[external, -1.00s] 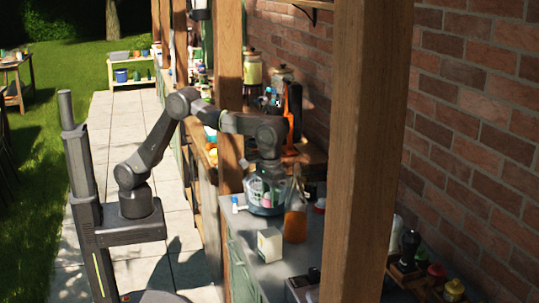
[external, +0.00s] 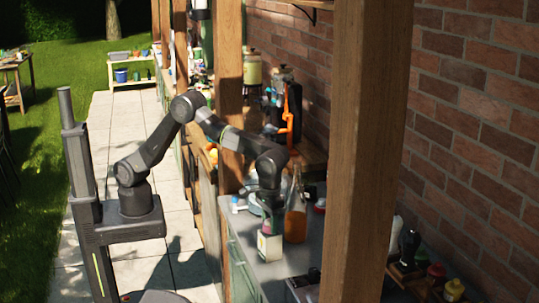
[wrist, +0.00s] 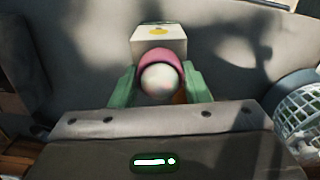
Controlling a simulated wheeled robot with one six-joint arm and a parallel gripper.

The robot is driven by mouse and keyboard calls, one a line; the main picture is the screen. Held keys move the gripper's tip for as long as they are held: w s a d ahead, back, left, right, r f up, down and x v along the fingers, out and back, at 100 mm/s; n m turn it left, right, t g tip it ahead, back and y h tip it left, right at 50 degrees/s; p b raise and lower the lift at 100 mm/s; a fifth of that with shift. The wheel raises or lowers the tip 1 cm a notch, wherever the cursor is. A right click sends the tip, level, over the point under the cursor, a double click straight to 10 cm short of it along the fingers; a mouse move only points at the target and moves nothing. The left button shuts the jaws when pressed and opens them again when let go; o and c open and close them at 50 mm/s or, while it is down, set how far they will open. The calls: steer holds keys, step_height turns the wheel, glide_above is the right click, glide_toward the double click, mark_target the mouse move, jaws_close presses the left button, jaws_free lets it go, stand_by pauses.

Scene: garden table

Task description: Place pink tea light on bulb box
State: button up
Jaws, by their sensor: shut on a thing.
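My gripper (wrist: 160,83) is shut on the pink tea light (wrist: 153,56), which shows a pink rim and a pale round middle between the green fingers. In the external view the tea light is a small pink spot (external: 266,227) under the wrist. The white bulb box (external: 269,247) stands on the grey counter just below the gripper. In the wrist view the box (wrist: 160,33), with a yellow mark, shows just beyond the tea light. The tea light's underside is hidden, so I cannot tell whether it touches the box.
A bottle of orange liquid (external: 296,222) stands close to the right of my gripper. A pale basket (wrist: 300,108) is at the right in the wrist view. A wooden post (external: 365,150) rises in front of the counter. The counter left of the box is clear.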

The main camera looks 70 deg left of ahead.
steer(key=shift+f, duration=0.1)
steer(key=o, duration=1)
steer(key=shift+c, duration=0.2)
step_height(320, 180, up, 12)
steer(key=shift+b, duration=0.4)
step_height(320, 180, down, 13)
steer(key=shift+r+p, duration=0.2)
steer(key=shift+p, duration=0.15)
steer(key=shift+r, duration=2.2)
